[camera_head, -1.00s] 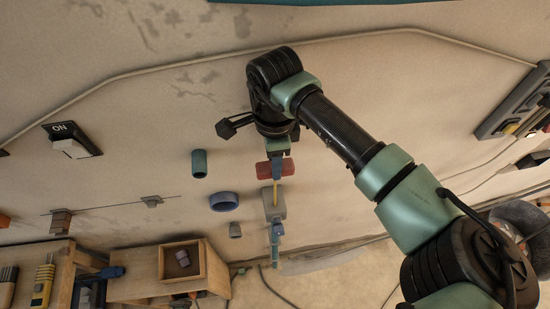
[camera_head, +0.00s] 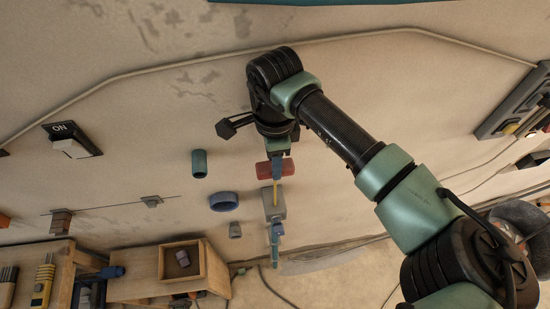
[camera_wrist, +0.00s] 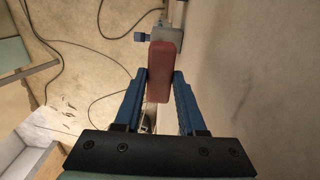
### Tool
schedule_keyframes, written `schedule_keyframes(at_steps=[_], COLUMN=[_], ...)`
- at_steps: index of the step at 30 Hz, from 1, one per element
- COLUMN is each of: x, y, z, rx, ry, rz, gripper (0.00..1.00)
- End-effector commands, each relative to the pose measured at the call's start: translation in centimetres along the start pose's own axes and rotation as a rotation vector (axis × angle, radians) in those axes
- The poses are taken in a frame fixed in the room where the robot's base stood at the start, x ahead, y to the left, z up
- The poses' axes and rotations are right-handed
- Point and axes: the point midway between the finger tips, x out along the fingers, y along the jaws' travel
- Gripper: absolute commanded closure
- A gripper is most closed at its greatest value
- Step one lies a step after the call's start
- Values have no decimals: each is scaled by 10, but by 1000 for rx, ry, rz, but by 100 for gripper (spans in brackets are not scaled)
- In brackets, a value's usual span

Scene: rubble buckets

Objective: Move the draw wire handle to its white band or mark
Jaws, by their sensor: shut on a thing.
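The draw wire handle is a red block (camera_head: 264,169); it also fills the gap between the fingers in the wrist view (camera_wrist: 162,72). My gripper (camera_head: 276,170) is shut on it, with one blue finger on each side in the wrist view. A thin yellow strip (camera_head: 276,193) runs from below the handle to a grey housing (camera_head: 274,208) on the wall. The housing also shows beyond the handle in the wrist view (camera_wrist: 168,36). I cannot make out a white band or mark in either view.
A teal tube (camera_head: 199,164), a blue ring (camera_head: 224,201) and a small grey cup (camera_head: 235,230) sit left of the housing. An ON switch (camera_head: 72,140) is farther left. A wooden bench with an open box (camera_head: 203,263) stands below. Dark cables lie on the floor.

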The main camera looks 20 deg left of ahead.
Motion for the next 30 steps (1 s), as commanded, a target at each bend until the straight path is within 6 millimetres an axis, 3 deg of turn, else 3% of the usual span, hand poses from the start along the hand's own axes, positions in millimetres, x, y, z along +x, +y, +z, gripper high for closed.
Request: schedule_keyframes(at_steps=[5, 13, 20, 21, 26, 30], x=[-2, -21, -21, -21, -21, -21], y=[0, 0, 0, 0, 0, 0], z=[-1, -2, -1, -1, -1, 0], rx=[-1, -1, 1, 1, 1, 1], ry=[2, 4, 1, 2, 1, 0], rz=[1, -1, 0, 0, 0, 0], gripper=[100, 100, 100, 57, 30, 30])
